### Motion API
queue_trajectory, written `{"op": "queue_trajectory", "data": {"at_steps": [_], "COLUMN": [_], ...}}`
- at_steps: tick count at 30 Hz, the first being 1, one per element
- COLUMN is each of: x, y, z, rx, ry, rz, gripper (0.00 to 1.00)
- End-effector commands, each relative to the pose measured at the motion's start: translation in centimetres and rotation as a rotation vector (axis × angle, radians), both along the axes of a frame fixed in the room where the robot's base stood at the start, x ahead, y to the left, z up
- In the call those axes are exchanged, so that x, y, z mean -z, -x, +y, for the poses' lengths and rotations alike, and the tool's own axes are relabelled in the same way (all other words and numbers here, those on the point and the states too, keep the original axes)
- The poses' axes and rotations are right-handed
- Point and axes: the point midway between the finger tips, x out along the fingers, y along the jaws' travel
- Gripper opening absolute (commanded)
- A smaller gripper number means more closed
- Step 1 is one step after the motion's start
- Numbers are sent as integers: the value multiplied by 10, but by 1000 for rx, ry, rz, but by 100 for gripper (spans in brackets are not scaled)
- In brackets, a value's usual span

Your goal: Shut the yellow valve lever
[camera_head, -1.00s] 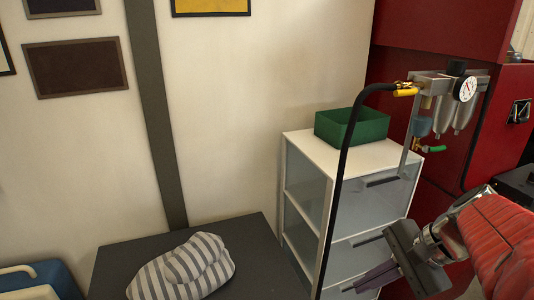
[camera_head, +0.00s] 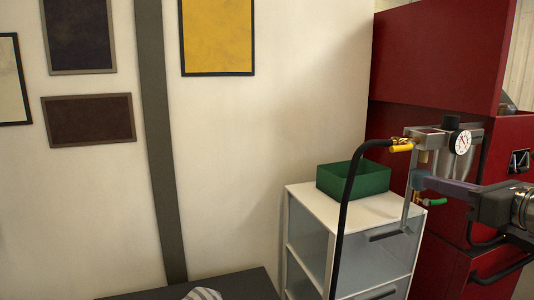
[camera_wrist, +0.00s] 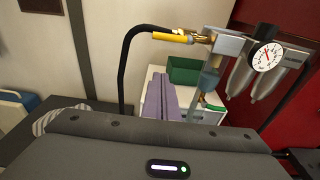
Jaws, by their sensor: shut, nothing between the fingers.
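The yellow valve lever (camera_head: 401,148) lies roughly level along the brass fitting at the end of the black hose, left of the gauge unit. In the wrist view the yellow lever (camera_wrist: 171,38) is at the top centre, in line with the hose end. My gripper (camera_head: 420,182) comes in from the right, below the lever and apart from it in the picture. In the wrist view my gripper's purple-grey fingers (camera_wrist: 160,84) are together and empty, pointing up below the lever. The exact depth between fingertips and lever is hard to tell.
The black hose (camera_head: 345,215) hangs left of the lever. The pressure gauge (camera_head: 462,142) and its bowls stand close right. A small green lever (camera_head: 435,202) sits below. A green bin (camera_head: 354,180) stands on the white cabinet (camera_head: 310,212) behind. A red cabinet (camera_head: 440,60) is at right.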

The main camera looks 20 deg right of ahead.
Motion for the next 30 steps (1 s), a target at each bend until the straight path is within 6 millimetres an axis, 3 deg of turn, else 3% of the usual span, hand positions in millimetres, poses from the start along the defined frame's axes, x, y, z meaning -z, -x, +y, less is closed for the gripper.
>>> {"op": "queue_trajectory", "data": {"at_steps": [11,30], "x": [2,12], "y": [-8,-78], "z": [0,2], "rx": [-2,-1], "ry": [2,2], "rz": [2,3], "gripper": [0,0]}}
